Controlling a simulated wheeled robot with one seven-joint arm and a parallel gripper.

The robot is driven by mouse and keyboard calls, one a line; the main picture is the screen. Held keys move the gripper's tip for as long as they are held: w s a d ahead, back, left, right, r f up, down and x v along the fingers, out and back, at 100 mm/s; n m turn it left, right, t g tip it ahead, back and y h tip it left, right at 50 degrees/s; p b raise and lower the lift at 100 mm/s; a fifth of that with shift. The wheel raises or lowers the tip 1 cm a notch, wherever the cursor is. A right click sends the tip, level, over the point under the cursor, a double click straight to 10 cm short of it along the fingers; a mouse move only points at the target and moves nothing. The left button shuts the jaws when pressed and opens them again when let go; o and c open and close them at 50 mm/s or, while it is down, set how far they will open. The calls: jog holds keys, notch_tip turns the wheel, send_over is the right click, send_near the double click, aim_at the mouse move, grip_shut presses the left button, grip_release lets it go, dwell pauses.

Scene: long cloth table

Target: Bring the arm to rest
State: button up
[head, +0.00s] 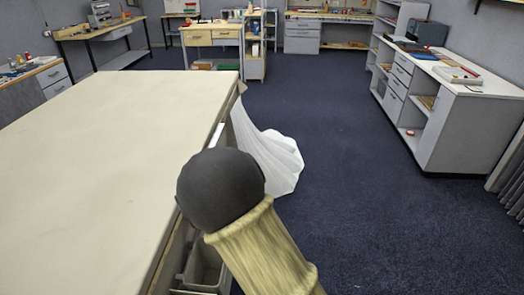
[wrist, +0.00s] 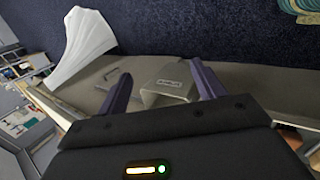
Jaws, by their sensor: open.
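My gripper (wrist: 162,70) shows in the wrist view with its two dark purple fingers spread apart and nothing held between them. A grey box-like piece with a handle (wrist: 168,84) shows beyond and between the fingers; I cannot tell how far off it is. In the head view my arm, with a dark rounded end and a pale ribbed sleeve, stands at the right edge of the long table (head: 90,150). My gripper does not show in the head view.
The table's pale top is bare. A white cloth (head: 268,150) hangs from its far right corner to the floor; it also shows in the wrist view (wrist: 82,45). Open blue carpet (head: 350,190) lies to the right, before a grey cabinet (head: 455,120). Benches line the back.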

jog(key=s+d+r+m+g+p, duration=0.1)
jog(key=s+d+r+m+p, duration=0.1)
jog(key=d+r+m, duration=0.4)
jog(key=s+d+r+m+g+y+p, duration=0.1)
jog(key=s+d+r+m+g+p, duration=0.1)
jog(key=d+r+m, duration=0.4)
notch_tip(320, 180, up, 9)
jog(key=s+m+p, duration=0.1)
jog(key=m, duration=0.4)
jog(key=shift+s+d+m+p, duration=0.25)
jog(key=shift+d+m+p, duration=0.05)
jog(key=shift+d+m, duration=0.1)
